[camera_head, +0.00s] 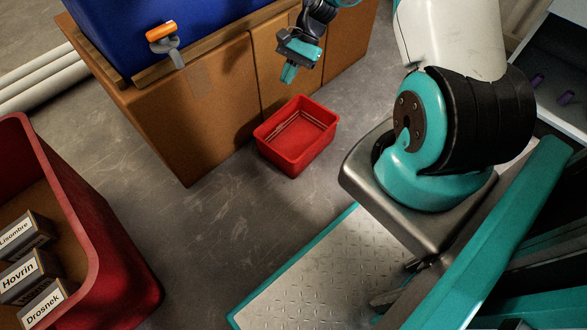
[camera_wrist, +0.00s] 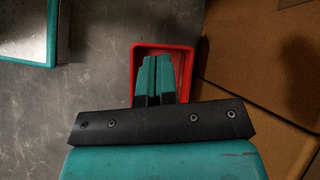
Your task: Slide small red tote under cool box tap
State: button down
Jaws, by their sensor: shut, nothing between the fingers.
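The small red tote (camera_head: 297,134) sits upright on the grey floor in front of the wooden cabinet, and it looks empty. The blue cool box (camera_head: 150,25) stands on top of the cabinet at the upper left. Its tap (camera_head: 165,42) has an orange handle and hangs over the cabinet's front, to the left of the tote. My gripper (camera_head: 288,74) is shut and empty, pointing down above the tote's far side. In the wrist view the shut fingers (camera_wrist: 155,75) cover much of the tote (camera_wrist: 136,55); I cannot tell whether they touch it.
The wooden cabinet (camera_head: 190,105) borders the floor behind the tote. A large red bin (camera_head: 95,235) with labelled boxes (camera_head: 30,275) stands at the lower left. White pipes (camera_head: 45,75) lie at the far left. The floor (camera_head: 215,215) between bin and tote is clear.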

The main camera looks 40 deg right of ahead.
aim_at(288, 159)
jog(key=s+d+f+m+b, duration=0.1)
jog(key=d+f+m+b, duration=0.15)
jog(key=f, duration=0.45)
jog(key=s+d+f+m+t+y+b, duration=0.1)
jog(key=s+f+b, duration=0.15)
jog(key=f, duration=0.55)
jog(key=d+f+m+b, duration=0.2)
jog(key=f+b, duration=0.1)
jog(key=f, duration=0.4)
jog(key=b+x, duration=0.2)
jog(key=x, duration=0.2)
jog(key=b+x, duration=0.2)
jog(key=x, duration=0.2)
jog(key=shift+s+a+f+b, duration=0.15)
jog(key=shift+s+f+b, duration=0.15)
jog(key=shift+f, duration=0.1)
jog(key=shift+w+a+f, duration=0.1)
jog(key=shift+a+f, duration=0.25)
jog(key=shift+a, duration=0.2)
jog(key=shift+r, duration=0.1)
